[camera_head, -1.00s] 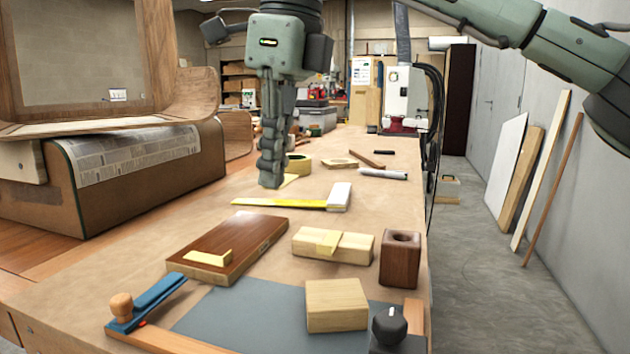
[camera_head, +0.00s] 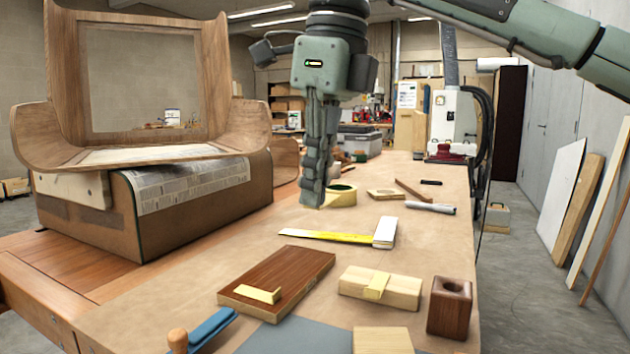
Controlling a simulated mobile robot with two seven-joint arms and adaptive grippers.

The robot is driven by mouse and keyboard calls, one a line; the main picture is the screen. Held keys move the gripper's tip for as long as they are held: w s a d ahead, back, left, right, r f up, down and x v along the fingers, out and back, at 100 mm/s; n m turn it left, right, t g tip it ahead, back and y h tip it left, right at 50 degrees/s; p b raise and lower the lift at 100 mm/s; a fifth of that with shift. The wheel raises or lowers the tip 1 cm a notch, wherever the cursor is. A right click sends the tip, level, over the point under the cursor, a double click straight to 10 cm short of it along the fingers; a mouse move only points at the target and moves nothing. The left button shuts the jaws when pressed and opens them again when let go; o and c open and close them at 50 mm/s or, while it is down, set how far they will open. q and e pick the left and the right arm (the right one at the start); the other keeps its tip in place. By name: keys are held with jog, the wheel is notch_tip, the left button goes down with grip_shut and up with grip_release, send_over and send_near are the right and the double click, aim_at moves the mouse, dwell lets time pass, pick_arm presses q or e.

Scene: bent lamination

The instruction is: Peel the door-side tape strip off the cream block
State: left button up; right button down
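The cream block (camera_head: 401,292) lies on the bench at the front, right of centre. One pale yellow tape strip (camera_head: 377,287) runs across its top and over its near edge. My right gripper (camera_head: 313,200) points down over the bench, behind and left of the block and well apart from it. Its fingers look close together from this side, and whether they are open or shut is unclear. A small yellowish piece shows beside its tips; whether it is held or lies on the bench cannot be told. My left gripper is out of view.
A dark brown board (camera_head: 298,268) with a bent yellow strip (camera_head: 261,295) lies left of the block. A dark holed block (camera_head: 449,307) stands right. A tape roll (camera_head: 342,196) and yellow-bladed square (camera_head: 384,233) lie behind. A bent-wood chair shell (camera_head: 50,110) stands left.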

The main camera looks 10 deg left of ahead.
jog(key=shift+r+p, duration=0.95)
jog(key=shift+r, duration=0.15)
jog(key=shift+r, duration=0.1)
